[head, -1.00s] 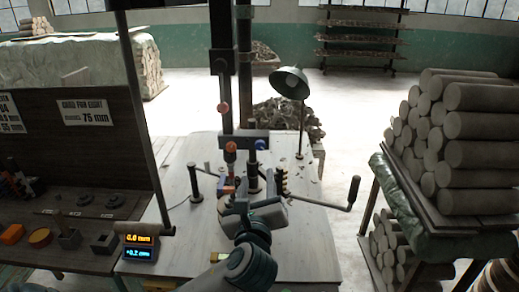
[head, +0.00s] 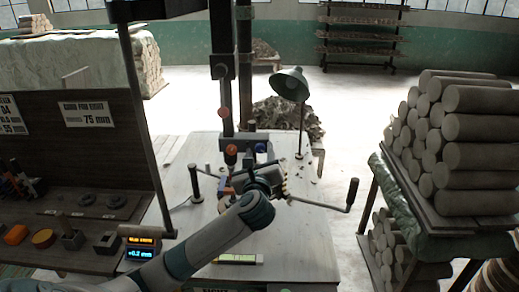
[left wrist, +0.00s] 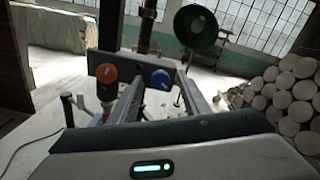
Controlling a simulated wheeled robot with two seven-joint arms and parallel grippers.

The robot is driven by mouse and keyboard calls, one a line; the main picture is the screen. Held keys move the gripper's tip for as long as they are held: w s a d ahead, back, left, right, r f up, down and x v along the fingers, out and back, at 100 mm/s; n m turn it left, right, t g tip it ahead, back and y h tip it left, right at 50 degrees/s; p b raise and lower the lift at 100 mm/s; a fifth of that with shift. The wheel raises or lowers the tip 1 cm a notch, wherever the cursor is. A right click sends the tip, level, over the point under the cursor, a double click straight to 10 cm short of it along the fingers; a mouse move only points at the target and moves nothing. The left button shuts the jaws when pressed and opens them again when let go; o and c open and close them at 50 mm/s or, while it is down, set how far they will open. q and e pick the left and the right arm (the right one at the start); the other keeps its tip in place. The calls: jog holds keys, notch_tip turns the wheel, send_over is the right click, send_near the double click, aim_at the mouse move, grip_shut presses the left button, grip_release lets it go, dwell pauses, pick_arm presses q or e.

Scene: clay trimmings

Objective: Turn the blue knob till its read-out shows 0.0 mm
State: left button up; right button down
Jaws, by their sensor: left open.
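The blue knob (head: 260,148) is on a dark block on the upright press at the back of the pale table, right of an orange knob (head: 231,149). In the left wrist view the blue knob (left wrist: 160,79) appears between the finger lines of my open left gripper (left wrist: 163,100), beyond the fingers; I see no contact. In the head view my left gripper (head: 262,174) is just below and in front of the blue knob. The read-out (head: 139,248) at the table's left has a blue line that seems to read +0.2 mm; its orange line is blurred. My right gripper is not in view.
A crank handle (head: 352,194) sticks out to the right of the press. A green lamp (head: 290,84) stands behind it. Stacked clay logs (head: 470,130) fill a rack at the right. A dark shelf with small parts is at the left.

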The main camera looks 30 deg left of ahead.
pick_arm(q)
jog(key=shift+w+a, duration=0.25)
jog(key=shift+w, duration=0.2)
jog(key=c, duration=1)
jog(key=shift+c, duration=0.2)
jog(key=shift+n, duration=0.5)
jog(key=n+p, duration=0.1)
jog(key=n, duration=0.2)
jog(key=shift+f+n, duration=0.1)
jog(key=shift+n, duration=0.2)
jog(key=n+p, duration=0.1)
jog(key=n, duration=0.4)
jog(key=shift+f, duration=0.1)
